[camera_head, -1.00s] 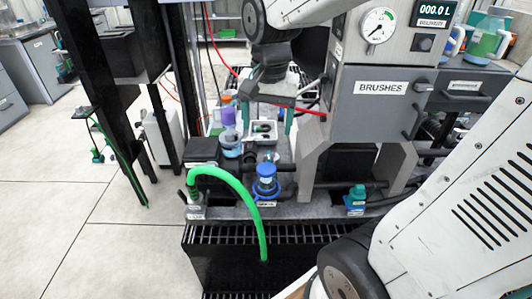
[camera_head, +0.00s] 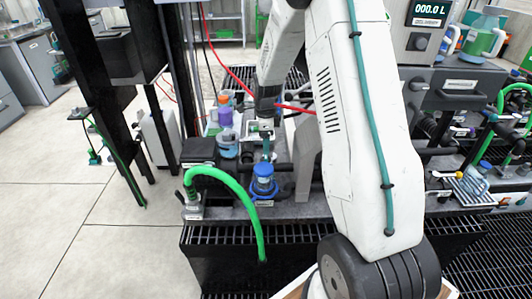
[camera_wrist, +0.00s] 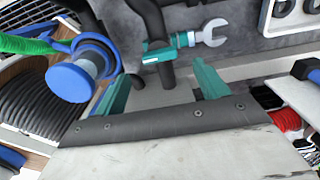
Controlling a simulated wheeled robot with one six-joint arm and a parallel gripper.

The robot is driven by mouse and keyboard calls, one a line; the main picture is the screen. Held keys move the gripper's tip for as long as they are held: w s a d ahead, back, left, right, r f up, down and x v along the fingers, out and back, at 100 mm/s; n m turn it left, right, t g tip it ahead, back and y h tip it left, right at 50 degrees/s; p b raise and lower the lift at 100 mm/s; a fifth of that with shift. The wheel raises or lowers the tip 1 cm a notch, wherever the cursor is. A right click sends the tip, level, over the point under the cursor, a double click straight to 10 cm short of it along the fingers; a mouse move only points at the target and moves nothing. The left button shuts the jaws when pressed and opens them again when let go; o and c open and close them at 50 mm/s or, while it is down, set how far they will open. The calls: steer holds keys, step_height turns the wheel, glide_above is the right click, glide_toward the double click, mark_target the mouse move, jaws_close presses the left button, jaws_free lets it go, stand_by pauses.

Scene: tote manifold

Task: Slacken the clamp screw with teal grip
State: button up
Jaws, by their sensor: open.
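In the wrist view, a teal grip (camera_wrist: 160,52) with a metal fork-shaped end (camera_wrist: 208,33) sits by a dark pipe (camera_wrist: 166,74); this looks like the clamp screw. My gripper (camera_wrist: 161,72) has two teal fingers spread apart, one either side of that pipe's lower end as seen. Nothing is held between them, and I cannot tell the depth gap to the grip. In the head view my gripper (camera_head: 266,150) points down behind the blue-capped fitting (camera_head: 263,180). That fitting also shows left of my fingers in the wrist view (camera_wrist: 72,82). The clamp screw is not clear in the head view.
A green hose (camera_head: 240,190) arches over the bench front beside the blue-capped fitting. Bottles (camera_head: 226,142) stand left of my gripper. Black pipes and a black grating (camera_head: 225,236) lie close by. The floor at left (camera_head: 120,215) is open.

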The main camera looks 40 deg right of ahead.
mark_target(266, 157)
step_height(266, 157, down, 6)
steer(key=shift+r, duration=0.1)
steer(key=c, duration=1)
